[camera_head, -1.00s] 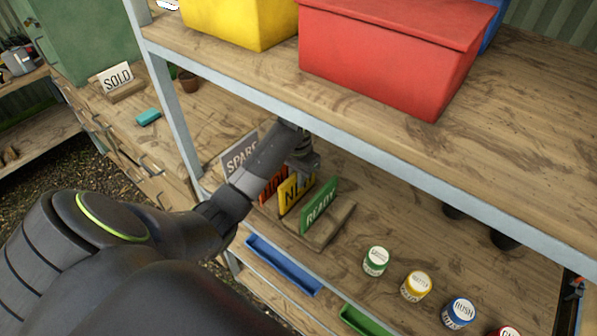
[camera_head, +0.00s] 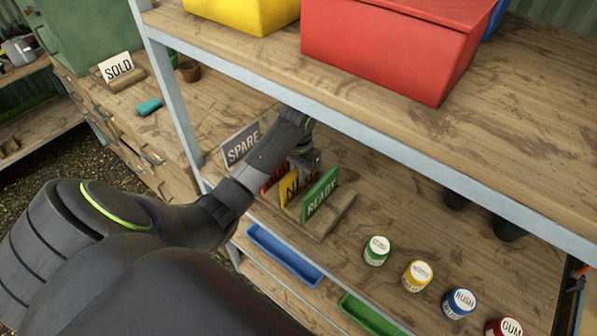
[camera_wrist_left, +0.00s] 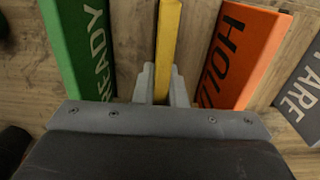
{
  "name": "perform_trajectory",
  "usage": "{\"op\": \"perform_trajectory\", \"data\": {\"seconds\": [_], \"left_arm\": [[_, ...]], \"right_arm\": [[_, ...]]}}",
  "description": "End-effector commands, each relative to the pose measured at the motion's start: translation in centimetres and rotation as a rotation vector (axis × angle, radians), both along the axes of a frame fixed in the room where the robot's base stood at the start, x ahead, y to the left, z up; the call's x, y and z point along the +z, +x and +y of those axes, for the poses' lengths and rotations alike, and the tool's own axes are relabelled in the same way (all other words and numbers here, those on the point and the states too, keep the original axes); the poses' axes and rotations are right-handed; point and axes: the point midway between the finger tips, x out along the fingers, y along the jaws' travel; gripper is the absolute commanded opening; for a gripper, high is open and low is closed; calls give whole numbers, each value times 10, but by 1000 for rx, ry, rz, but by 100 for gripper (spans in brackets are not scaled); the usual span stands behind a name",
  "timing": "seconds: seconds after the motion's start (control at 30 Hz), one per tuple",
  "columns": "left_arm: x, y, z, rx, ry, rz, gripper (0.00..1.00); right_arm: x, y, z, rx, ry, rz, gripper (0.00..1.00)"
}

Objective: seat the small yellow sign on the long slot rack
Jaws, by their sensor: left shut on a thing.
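The small yellow sign (camera_head: 290,188) stands on edge on the long slot rack (camera_head: 338,213), between the orange sign (camera_head: 272,177) and the green READY sign (camera_head: 321,191). My left gripper (camera_head: 304,160) is over it. In the left wrist view the gripper (camera_wrist_left: 163,88) is shut on the yellow sign (camera_wrist_left: 168,40), whose top edge runs between the fingers. The green sign (camera_wrist_left: 80,45) and the orange HOLD sign (camera_wrist_left: 240,50) stand apart from the fingers on either side. The foot of the yellow sign is hidden, so I cannot tell how deep it sits. My right gripper is out of view.
A grey SPARE sign (camera_head: 241,145) stands at the rack's far end. An upper shelf (camera_head: 340,120) with a red bin (camera_head: 392,50) overhangs the area. Labelled jars (camera_head: 377,250) stand at front right. Blue (camera_head: 285,254) and green (camera_head: 370,315) trays sit below the shelf's front edge.

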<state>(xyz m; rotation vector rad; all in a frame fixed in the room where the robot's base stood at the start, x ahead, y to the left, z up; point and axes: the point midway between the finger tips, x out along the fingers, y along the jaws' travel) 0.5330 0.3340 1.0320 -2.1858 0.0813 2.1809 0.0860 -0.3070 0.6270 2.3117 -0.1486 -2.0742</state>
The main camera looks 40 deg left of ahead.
Motion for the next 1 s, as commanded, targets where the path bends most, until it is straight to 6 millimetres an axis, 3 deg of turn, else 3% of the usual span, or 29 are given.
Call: {"op": "perform_trajectory", "data": {"seconds": [0.37,0.4,0.57,0.87,1.0], "left_arm": [[-2,0,0,0,0,0,0],[-3,0,0,0,0,-1,16],[-3,0,0,0,0,-1,36],[-1,1,0,0,0,-1,36],[15,10,1,-2,1,-3,36]], "right_arm": [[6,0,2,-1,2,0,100],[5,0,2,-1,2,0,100],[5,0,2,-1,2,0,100],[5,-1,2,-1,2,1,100],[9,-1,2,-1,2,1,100]]}}
